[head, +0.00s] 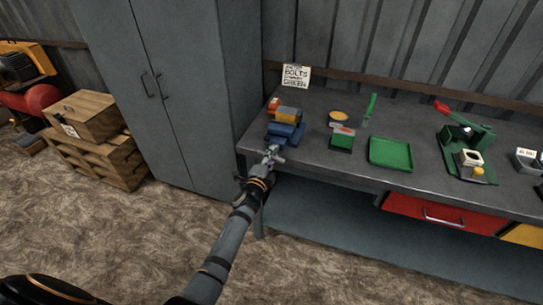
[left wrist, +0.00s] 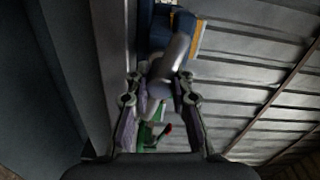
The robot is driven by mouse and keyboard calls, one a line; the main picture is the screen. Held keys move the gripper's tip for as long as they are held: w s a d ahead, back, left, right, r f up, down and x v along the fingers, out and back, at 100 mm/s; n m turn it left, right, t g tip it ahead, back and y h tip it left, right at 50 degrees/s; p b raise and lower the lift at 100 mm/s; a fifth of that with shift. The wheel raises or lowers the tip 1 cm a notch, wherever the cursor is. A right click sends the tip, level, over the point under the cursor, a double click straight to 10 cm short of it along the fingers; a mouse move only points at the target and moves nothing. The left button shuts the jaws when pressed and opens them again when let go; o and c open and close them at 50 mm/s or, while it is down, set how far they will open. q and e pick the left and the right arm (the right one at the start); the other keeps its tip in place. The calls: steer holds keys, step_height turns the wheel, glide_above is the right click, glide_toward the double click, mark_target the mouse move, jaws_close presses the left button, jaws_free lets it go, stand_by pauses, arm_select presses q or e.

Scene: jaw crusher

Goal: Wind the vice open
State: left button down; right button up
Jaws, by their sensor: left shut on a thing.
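The blue vice (head: 287,131) sits at the left front corner of the workbench, and it also shows at the top of the left wrist view (left wrist: 157,30). A block with orange and grey parts is on or just behind it. My left gripper (head: 270,158) is at the front of the vice, at the bench edge. In the left wrist view the fingers (left wrist: 161,82) are closed around the vice's grey metal handle (left wrist: 176,58). The fingers hide part of the handle, and I cannot tell how far apart the jaws are. My right gripper is not in view.
On the workbench (head: 240,146) are a green tray (head: 390,153), a small green box (head: 342,140), a green-handled tool (head: 370,107) and a red-handled green press (head: 470,133). A sign (head: 295,75) stands behind. A grey cabinet (head: 175,95) rises close on the left. The floor in front is clear.

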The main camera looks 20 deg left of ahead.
arm_select(q)
steer(key=shift+n, duration=0.9)
steer(key=c, duration=1.2)
jaws_free()
steer(key=shift+o, duration=0.2)
steer(key=shift+s, duration=0.1)
steer(key=s, duration=1.1)
steer(key=shift+s+a, duration=0.2)
steer(key=shift+s, duration=0.2)
